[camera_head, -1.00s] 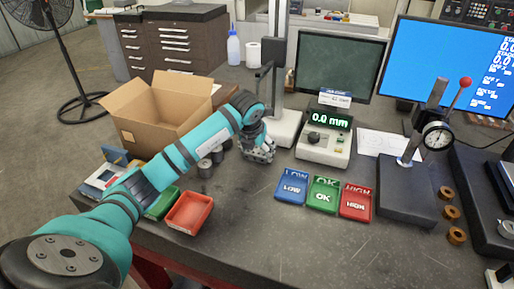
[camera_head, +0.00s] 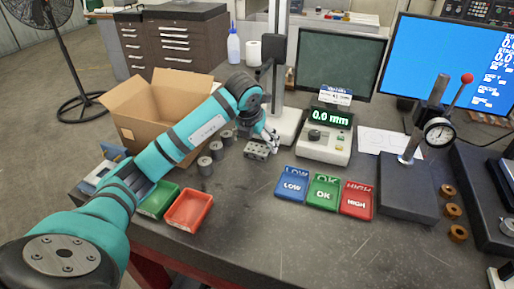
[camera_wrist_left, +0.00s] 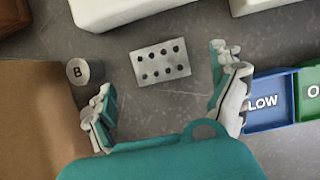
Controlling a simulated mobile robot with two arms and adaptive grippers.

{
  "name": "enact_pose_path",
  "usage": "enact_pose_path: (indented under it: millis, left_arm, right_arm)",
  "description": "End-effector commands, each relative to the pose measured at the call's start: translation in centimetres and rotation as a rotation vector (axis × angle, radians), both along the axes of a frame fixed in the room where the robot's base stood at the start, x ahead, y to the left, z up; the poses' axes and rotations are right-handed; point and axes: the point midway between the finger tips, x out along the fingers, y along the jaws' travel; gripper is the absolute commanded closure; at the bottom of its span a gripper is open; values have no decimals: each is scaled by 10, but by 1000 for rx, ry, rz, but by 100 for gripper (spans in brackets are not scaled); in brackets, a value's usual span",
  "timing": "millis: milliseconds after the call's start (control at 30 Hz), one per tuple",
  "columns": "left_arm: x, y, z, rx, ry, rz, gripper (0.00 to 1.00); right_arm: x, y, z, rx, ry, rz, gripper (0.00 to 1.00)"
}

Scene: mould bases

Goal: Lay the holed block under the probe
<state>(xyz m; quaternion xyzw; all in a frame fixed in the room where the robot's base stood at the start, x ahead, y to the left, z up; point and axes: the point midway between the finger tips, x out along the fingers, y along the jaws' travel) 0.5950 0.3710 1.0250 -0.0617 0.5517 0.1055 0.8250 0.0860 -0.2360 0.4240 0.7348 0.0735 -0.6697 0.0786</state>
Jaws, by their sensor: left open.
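The holed block (camera_head: 257,150) is a grey metal block with several dark holes in its top. It lies flat on the dark table, in front of the white base of the probe stand (camera_head: 287,127), not on it. The stand's probe tip is hidden behind my arm. My left gripper (camera_head: 258,132) is open and empty just behind and above the block. In the left wrist view the block (camera_wrist_left: 160,62) lies beyond and between the spread fingers (camera_wrist_left: 164,84), touching neither. My right gripper is not in view.
Grey cylinders (camera_head: 205,166), one marked B in the wrist view (camera_wrist_left: 85,71), stand left of the block beside a cardboard box (camera_head: 150,125). The readout (camera_head: 325,138) shows 0.0 mm. LOW, OK and HIGH trays (camera_head: 324,192) lie to the right.

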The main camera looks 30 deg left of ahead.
Motion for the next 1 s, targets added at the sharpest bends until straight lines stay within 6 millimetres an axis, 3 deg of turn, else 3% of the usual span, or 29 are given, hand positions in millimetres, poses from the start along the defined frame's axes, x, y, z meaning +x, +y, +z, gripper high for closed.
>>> enact_pose_path:
  millis: [200, 400, 1000]
  left_arm:
    - [-17, -4, 42, 2, -4, -1, 6]
    - [-26, -7, 64, 0, -1, 0, 6]
    - [-28, -8, 69, 1, 1, 0, 6]
  right_arm:
    - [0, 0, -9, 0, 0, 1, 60]
    - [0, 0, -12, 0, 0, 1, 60]
    - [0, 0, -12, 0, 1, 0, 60]
